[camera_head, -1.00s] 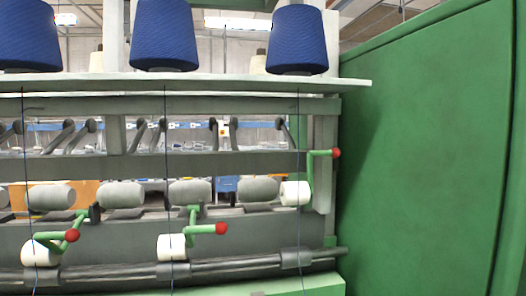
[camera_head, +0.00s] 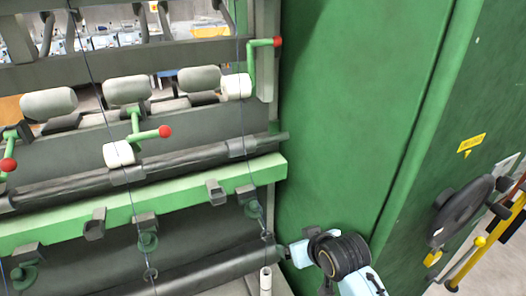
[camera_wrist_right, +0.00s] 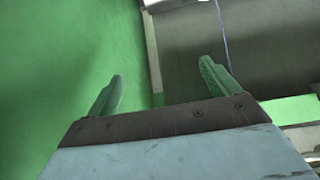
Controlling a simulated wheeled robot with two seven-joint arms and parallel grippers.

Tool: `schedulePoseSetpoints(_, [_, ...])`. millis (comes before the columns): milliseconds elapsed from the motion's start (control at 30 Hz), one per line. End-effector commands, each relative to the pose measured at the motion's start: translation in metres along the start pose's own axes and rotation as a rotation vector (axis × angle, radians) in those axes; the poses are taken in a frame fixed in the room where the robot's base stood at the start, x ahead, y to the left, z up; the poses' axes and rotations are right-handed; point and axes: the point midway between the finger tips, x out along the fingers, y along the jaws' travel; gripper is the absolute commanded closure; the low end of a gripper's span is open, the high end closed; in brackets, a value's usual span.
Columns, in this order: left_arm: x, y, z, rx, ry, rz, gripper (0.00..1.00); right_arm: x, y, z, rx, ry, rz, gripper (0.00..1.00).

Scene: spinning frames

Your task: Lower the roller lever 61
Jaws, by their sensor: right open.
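Several green roller levers with red knobs and white rollers stand along the machine in the head view. The rightmost lever (camera_head: 251,62) is up, its red knob (camera_head: 277,42) high beside the green cabinet and its white roller (camera_head: 236,86) next to a grey bobbin. The middle lever (camera_head: 146,134) sits lower, with its white roller (camera_head: 118,154) by the dark shaft. Another lever's red knob (camera_head: 8,165) shows at the left edge. My right gripper (camera_wrist_right: 162,69) is open and empty, well below the raised lever. My left gripper is not in view.
A large green cabinet (camera_head: 350,110) walls off the right side, close to my right arm. A green rail (camera_head: 160,205) and a dark shaft (camera_head: 190,160) run across the machine. Thin dark threads hang in front. A black handwheel (camera_head: 465,210) is at far right.

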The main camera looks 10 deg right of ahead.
Motion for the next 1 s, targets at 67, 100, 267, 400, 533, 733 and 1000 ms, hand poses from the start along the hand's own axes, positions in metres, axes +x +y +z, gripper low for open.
schedulePoseSetpoints(67, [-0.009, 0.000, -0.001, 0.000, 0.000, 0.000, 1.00, -0.037, 0.001, -0.042, 0.002, 0.067, 0.000, 0.12])
schedulePoseSetpoints(100, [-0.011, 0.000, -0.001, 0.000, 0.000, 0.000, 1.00, -0.054, 0.001, -0.059, 0.003, 0.099, 0.000, 0.12])
schedulePoseSetpoints(267, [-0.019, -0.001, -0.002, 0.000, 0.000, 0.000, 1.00, -0.129, 0.000, -0.155, 0.006, 0.307, -0.008, 0.12])
schedulePoseSetpoints(400, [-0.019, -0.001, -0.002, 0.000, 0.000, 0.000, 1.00, -0.168, -0.003, -0.226, 0.004, 0.479, -0.019, 0.12])
schedulePoseSetpoints(533, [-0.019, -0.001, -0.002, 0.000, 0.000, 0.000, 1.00, -0.203, -0.006, -0.283, -0.001, 0.626, -0.032, 0.12])
schedulePoseSetpoints(733, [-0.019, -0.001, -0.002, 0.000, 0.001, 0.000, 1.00, -0.245, -0.012, -0.336, -0.008, 0.771, -0.048, 0.12])
schedulePoseSetpoints(1000, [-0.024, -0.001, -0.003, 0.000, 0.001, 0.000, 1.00, -0.242, -0.014, -0.359, -0.009, 0.797, -0.052, 0.12])
